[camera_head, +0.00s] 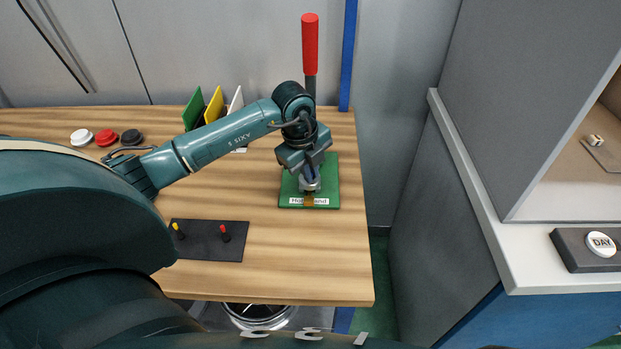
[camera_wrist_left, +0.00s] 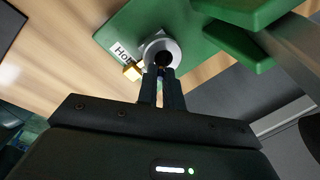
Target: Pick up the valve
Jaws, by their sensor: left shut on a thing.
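The valve (camera_head: 311,186) is a small silver round piece on a green base plate (camera_head: 329,175) at the right of the table. In the left wrist view the valve (camera_wrist_left: 170,44) shows as a silver ring with a dark centre. My left gripper (camera_head: 310,174) points down at the valve from above. In the left wrist view its two fingers (camera_wrist_left: 162,74) are close together at the ring, shut on the valve. The fingers hide part of it, and I cannot tell whether it is lifted off the plate. My right gripper is not in view.
A red-handled lever (camera_head: 310,45) stands behind the plate. Coloured panels (camera_head: 214,105) and round buttons (camera_head: 106,138) are at the back left. A black pad (camera_head: 210,250) with two small pegs lies in front. Bare wood separates pad and plate.

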